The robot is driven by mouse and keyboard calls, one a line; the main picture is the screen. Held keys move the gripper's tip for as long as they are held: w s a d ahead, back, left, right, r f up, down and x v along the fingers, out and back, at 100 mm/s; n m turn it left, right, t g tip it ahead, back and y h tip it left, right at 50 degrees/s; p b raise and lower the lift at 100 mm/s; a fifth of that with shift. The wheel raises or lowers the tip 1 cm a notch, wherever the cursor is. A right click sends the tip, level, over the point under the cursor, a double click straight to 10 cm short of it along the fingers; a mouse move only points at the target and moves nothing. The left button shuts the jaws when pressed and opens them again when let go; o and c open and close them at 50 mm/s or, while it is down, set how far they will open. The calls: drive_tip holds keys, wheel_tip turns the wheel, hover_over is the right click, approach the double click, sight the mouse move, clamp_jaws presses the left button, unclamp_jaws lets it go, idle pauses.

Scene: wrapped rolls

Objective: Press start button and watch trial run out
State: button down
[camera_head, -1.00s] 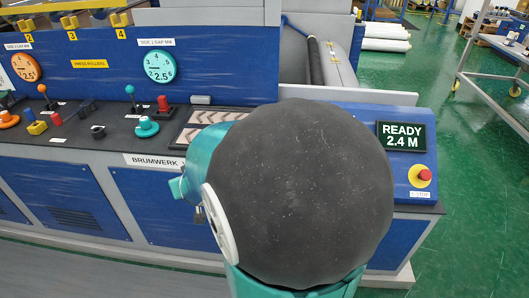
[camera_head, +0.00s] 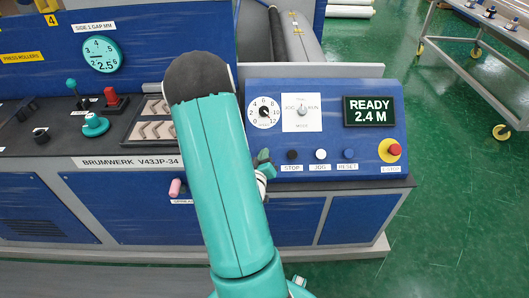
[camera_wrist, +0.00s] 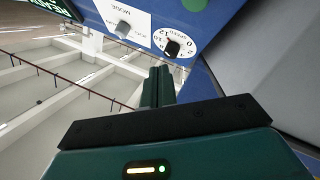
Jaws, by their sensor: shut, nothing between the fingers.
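The sloped blue control panel (camera_head: 230,165) carries a display (camera_head: 371,111) reading READY 2.4 M. Buttons labelled STOP (camera_head: 292,155), JOG (camera_head: 321,154) and RESET (camera_head: 350,154) form a row. No start label is readable. A green disc (camera_wrist: 195,4), cut by the top edge of the wrist view, looks like a button on the panel. My gripper (camera_wrist: 157,72) is shut and empty, its fingers pointing toward the speed dial (camera_wrist: 174,47). In the head view, the gripper (camera_head: 264,155) is mostly behind my arm, left of STOP; contact cannot be told.
A red stop knob on yellow (camera_head: 394,150) sits at the panel's right end. The mode switch (camera_head: 302,110) is beside the dial. Open green floor (camera_head: 440,210) lies right.

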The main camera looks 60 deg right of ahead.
drive_tip(key=shift+w+d+f, duration=0.45)
drive_tip(key=shift+d+f, duration=0.35)
drive_tip(key=shift+f, duration=0.35)
drive_tip(key=shift+w+d+f, duration=0.4)
drive_tip(key=shift+d+f, duration=0.4)
drive_tip(key=shift+f, duration=0.3)
drive_tip(key=shift+w+d+f, duration=0.45)
drive_tip(key=shift+d+f, duration=0.35)
drive_tip(key=shift+f, duration=0.35)
drive_tip(key=shift+d, duration=0.1)
drive_tip(key=shift+w+d+f, duration=0.1)
drive_tip(key=shift+d+f, duration=0.05)
drive_tip(key=shift+f, duration=0.15)
drive_tip(key=shift+w+d+f, duration=0.25)
drive_tip(key=shift+d+f, duration=0.25)
drive_tip(key=shift+f, duration=0.2)
idle(0.9)
drive_tip(key=shift+r, duration=0.1)
drive_tip(key=shift+s+a+r, duration=0.35)
drive_tip(key=shift+a+r, duration=0.4)
drive_tip(key=shift+r, duration=0.15)
drive_tip(key=shift+r, duration=0.1)
